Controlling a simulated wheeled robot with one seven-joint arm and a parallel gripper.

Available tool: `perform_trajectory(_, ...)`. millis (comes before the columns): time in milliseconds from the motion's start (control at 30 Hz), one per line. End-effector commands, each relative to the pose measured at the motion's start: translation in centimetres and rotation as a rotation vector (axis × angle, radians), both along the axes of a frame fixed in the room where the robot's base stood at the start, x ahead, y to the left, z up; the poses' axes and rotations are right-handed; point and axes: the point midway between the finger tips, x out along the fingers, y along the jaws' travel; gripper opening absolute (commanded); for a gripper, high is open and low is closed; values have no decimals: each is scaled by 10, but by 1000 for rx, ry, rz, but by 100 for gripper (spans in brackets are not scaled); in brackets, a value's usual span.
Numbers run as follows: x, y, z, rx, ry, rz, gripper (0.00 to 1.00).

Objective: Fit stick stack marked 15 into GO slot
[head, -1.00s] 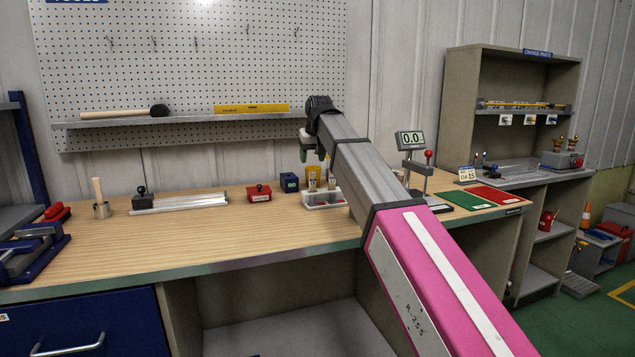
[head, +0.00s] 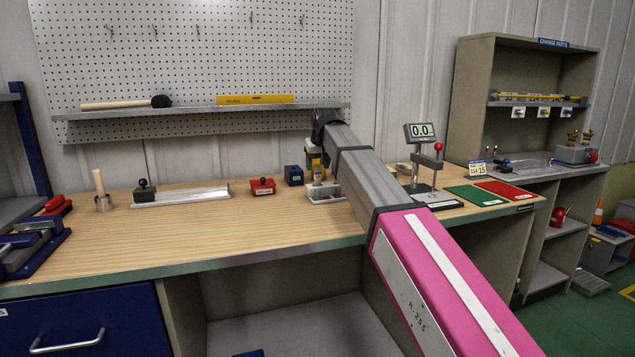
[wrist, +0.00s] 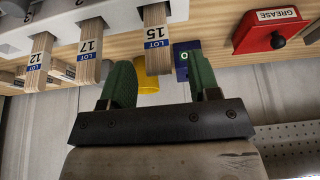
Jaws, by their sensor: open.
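The stick stack marked LOT 15 (wrist: 157,38) is a bundle of wooden sticks in the white rack (wrist: 80,15). Stacks marked 17 (wrist: 90,48) and 12 (wrist: 38,60) are beside it. My gripper (wrist: 163,82) is open, its green fingers to either side of the line of stack 15. The stack's labelled end shows between them; I cannot tell whether they touch it. The blue GO block (wrist: 181,62) is partly hidden by a finger; in the head view the GO block (head: 293,175) stands left of the white rack (head: 325,192). Its slot is not clearly visible.
A red GREASE box (wrist: 266,32) stands near the GO block. A yellow object (wrist: 148,76) is by the fingers. A gauge stand (head: 428,170) and green and red mats (head: 470,197) are to the right. The middle of the bench (head: 190,235) is clear.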

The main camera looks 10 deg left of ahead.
Motion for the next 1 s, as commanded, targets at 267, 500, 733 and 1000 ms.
perform_trajectory(267, 11, 6, -31, -1, 1, 0, 56)
perform_trajectory(500, 11, 6, -32, -1, 1, 0, 46)
perform_trajectory(733, 11, 6, -32, -1, 1, 0, 3)
perform_trajectory(1000, 11, 6, -30, 0, 0, 0, 3)
